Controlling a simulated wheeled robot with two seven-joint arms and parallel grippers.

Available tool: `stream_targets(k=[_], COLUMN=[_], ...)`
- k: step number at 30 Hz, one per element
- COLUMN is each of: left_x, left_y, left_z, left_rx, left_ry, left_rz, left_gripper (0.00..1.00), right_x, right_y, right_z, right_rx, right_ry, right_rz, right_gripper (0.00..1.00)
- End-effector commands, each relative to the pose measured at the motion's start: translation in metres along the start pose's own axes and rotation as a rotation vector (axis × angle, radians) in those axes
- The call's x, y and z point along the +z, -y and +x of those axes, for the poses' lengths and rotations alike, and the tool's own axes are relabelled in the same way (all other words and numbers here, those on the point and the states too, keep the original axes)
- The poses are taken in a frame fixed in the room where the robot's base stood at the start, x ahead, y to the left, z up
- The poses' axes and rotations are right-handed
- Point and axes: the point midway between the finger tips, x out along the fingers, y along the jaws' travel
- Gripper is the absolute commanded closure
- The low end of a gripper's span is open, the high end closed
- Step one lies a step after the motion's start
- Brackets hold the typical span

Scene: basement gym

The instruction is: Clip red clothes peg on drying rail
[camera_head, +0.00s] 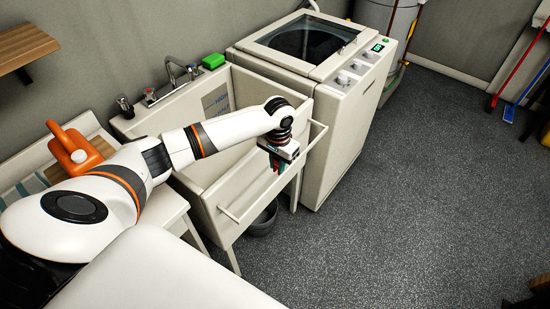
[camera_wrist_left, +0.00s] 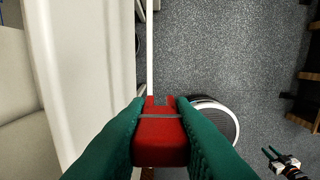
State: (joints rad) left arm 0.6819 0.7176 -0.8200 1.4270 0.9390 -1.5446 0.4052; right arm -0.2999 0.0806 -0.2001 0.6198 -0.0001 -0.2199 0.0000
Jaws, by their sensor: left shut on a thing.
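The red clothes peg (camera_wrist_left: 160,140) is between the green fingers of my left gripper (camera_wrist_left: 158,112), which is shut on it. Its two short prongs point up in the left wrist view. The white drying rail (camera_wrist_left: 149,50) runs up from the peg's left prong; I cannot tell whether the peg is around it or only near it. In the head view the rail (camera_head: 258,201) runs along the sink's front, with my left gripper (camera_head: 277,168) pointing down at it. My right gripper (camera_wrist_left: 269,151) shows small at the wrist view's lower right, fingers apart and empty.
The sink (camera_head: 205,165) lies behind the rail, with a washing machine (camera_head: 345,105) to its right. A dark bucket (camera_head: 263,218) stands on the floor below. An orange jug (camera_head: 75,150) and green sponge (camera_head: 213,61) are farther left and back.

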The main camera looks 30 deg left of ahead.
Motion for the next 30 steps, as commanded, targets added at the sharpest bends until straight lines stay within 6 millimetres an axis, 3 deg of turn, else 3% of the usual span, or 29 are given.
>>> stream_targets(k=[6,16,24,30], left_x=[0.002,0.002,0.001,0.001], left_y=[-0.018,-0.018,-0.018,-0.018], left_z=[0.015,0.014,0.012,0.025], left_rx=[-0.002,-0.002,-0.007,-0.008], left_ry=[0.000,0.001,0.000,0.000], left_rz=[0.016,0.017,0.017,0.016], left_gripper=[0.99,0.99,0.99,0.99], right_x=[0.003,0.003,0.003,0.001], right_y=[0.001,0.001,0.001,0.000], right_z=[-0.004,-0.005,-0.016,-0.008], right_rx=[-0.001,-0.001,-0.001,0.000], right_ry=[0.004,0.003,0.002,0.000], right_rz=[0.001,0.001,0.001,0.001], right_gripper=[0.69,0.69,0.69,0.69])
